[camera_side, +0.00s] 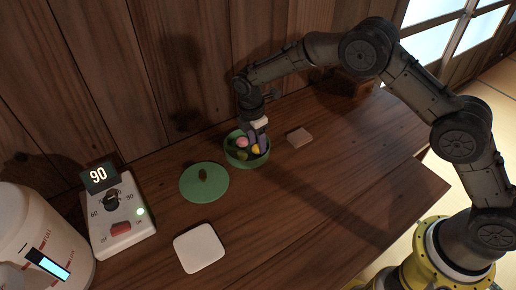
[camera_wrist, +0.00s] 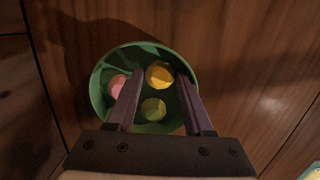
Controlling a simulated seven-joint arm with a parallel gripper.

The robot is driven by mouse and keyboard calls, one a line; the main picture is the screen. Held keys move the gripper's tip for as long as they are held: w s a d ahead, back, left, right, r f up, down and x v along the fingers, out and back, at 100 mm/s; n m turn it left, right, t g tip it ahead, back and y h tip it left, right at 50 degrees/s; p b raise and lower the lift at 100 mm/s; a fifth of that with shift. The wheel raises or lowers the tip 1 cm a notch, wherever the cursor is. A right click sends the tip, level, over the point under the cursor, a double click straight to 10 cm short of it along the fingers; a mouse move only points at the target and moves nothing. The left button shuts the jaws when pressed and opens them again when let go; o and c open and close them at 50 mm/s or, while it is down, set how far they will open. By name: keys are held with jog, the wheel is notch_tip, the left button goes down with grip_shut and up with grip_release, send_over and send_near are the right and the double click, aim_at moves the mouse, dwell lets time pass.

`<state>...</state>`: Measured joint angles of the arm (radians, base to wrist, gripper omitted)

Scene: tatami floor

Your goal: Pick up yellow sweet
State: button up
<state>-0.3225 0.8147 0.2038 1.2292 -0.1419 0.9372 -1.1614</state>
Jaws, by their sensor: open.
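A yellow sweet (camera_wrist: 159,76) lies in a round green bowl (camera_wrist: 101,68), between the tips of my gripper's fingers in the wrist view. It also shows in the side view (camera_side: 257,149), at the right inside the bowl (camera_side: 233,158). A pink sweet (camera_wrist: 118,87) lies left of the fingers, and a green sweet (camera_wrist: 153,108) lies nearer the palm, between them. My gripper (camera_wrist: 162,78) is open and points down into the bowl, with one finger on each side of the yellow sweet. I cannot tell whether either finger touches it.
A green round lid (camera_side: 204,187) with a dark knob lies left of the bowl. A small wooden block (camera_side: 299,137) lies to its right. A white square plate (camera_side: 199,248), a control box (camera_side: 118,217) reading 90 and a white canister (camera_side: 38,240) stand at the left. The wooden wall is close behind.

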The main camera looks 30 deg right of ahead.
jog(key=shift+c, duration=0.4)
grip_shut()
